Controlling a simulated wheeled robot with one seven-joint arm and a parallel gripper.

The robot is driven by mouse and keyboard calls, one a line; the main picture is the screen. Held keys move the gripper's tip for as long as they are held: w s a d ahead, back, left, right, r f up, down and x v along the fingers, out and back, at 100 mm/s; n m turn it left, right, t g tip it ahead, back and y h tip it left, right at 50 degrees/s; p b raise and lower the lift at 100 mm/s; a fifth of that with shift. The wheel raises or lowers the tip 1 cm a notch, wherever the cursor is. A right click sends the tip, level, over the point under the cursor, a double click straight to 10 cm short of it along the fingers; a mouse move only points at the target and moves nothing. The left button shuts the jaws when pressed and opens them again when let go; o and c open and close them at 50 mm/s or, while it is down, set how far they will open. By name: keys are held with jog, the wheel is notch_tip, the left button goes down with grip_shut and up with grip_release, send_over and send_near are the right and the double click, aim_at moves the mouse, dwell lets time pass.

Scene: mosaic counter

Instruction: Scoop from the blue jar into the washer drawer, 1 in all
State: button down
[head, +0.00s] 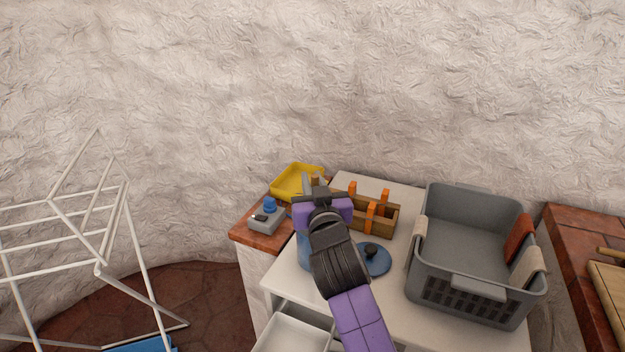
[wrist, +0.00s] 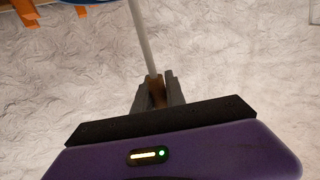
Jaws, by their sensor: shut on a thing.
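My gripper (head: 314,188) is shut on the brown grip of a scoop (wrist: 157,90), whose thin grey rod runs up the wrist view towards a blue edge (wrist: 82,1). The scoop's bowl is not in view. The blue jar (head: 303,252) stands on the white washer top, mostly hidden behind my arm; I cannot tell whether the scoop is inside it. A blue lid (head: 375,262) with a dark knob lies to the right of my arm. The white washer drawer (head: 290,335) is pulled out at the front, its right part hidden by my arm.
A wooden box with orange pegs (head: 383,218) and a grey basket with cloths (head: 470,289) stand on the right. A yellow tray (head: 291,184) and a grey box with a blue knob (head: 267,222) are at left. A white drying rack (head: 100,265) stands far left.

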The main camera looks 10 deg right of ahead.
jog(key=shift+f+b, duration=1.85)
jog(key=shift+f, duration=0.6)
jog(key=shift+r, duration=0.1)
notch_tip(320, 180, up, 10)
jog(key=p, duration=0.7)
jog(key=shift+p, duration=0.35)
jog(key=shift+r, duration=0.1)
